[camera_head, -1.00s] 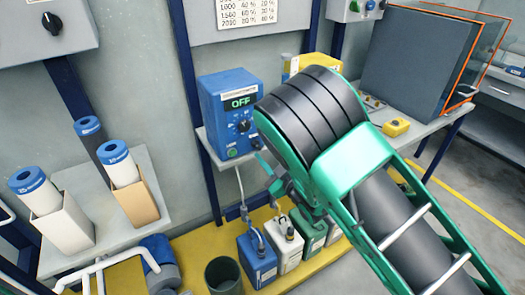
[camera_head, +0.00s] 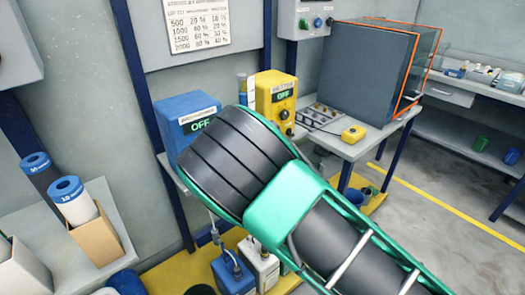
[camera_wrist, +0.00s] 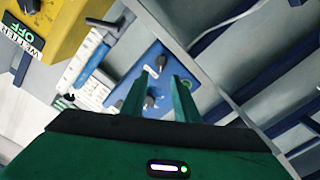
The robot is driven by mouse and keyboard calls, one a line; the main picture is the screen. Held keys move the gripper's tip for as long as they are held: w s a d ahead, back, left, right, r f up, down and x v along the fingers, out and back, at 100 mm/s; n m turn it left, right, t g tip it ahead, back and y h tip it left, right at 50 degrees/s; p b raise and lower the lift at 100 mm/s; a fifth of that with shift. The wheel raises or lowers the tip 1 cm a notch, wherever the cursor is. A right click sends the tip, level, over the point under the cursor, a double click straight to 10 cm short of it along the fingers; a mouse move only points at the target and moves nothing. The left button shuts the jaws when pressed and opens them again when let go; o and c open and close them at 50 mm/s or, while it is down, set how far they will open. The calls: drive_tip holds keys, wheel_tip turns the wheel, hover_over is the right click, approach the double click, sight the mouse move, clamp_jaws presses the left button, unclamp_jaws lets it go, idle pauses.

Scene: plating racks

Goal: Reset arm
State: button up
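My arm, green and black, crosses the head view from the lower right to the middle. My gripper is hidden behind it there. In the wrist view my gripper (camera_wrist: 160,86) shows two green fingers apart with nothing visible between them. Beyond the fingers is a blue panel (camera_wrist: 146,62) with dark knobs; the distance is hard to tell.
A blue control box (camera_head: 187,108) reading OFF is partly covered by my arm. A yellow box (camera_head: 276,96) also reads OFF; it shows in the wrist view (camera_wrist: 62,28). A grey cabinet (camera_head: 365,72) stands on a table. Jugs (camera_head: 232,272) stand below.

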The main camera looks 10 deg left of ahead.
drive_tip(key=w+d+r+m+h, duration=0.1)
drive_tip(key=w+d+m+h, duration=0.4)
drive_tip(key=d, duration=0.5)
drive_tip(key=w+d+r+m+h, duration=0.1)
drive_tip(key=w+d+m+h, duration=0.4)
drive_tip(key=d, duration=0.6)
drive_tip(key=s+d+r+m+g+h, duration=0.1)
drive_tip(key=s+d+m+g+h, duration=0.1)
drive_tip(key=d, duration=0.8)
drive_tip(key=s+d+r+m+g+h, duration=0.1)
drive_tip(key=d+r+m+h, duration=0.1)
drive_tip(key=d, duration=0.8)
drive_tip(key=s+d+r+m+g, duration=0.2)
drive_tip(key=s+d, duration=0.5)
drive_tip(key=s, duration=0.1)
drive_tip(key=s+d+r+m+g, duration=0.2)
drive_tip(key=s+d+m+g, duration=0.1)
drive_tip(key=s+d, duration=0.45)
drive_tip(key=s+r+m+g, duration=0.2)
drive_tip(key=s, duration=0.8)
drive_tip(key=s+d+r+m+g, duration=0.1)
drive_tip(key=s+r+m, duration=0.1)
drive_tip(key=s, duration=0.9)
drive_tip(key=shift+s+r+g+y, duration=0.15)
drive_tip(key=shift+r+g+y, duration=0.15)
drive_tip(key=shift+r+g, duration=0.1)
drive_tip(key=shift+d, duration=0.1)
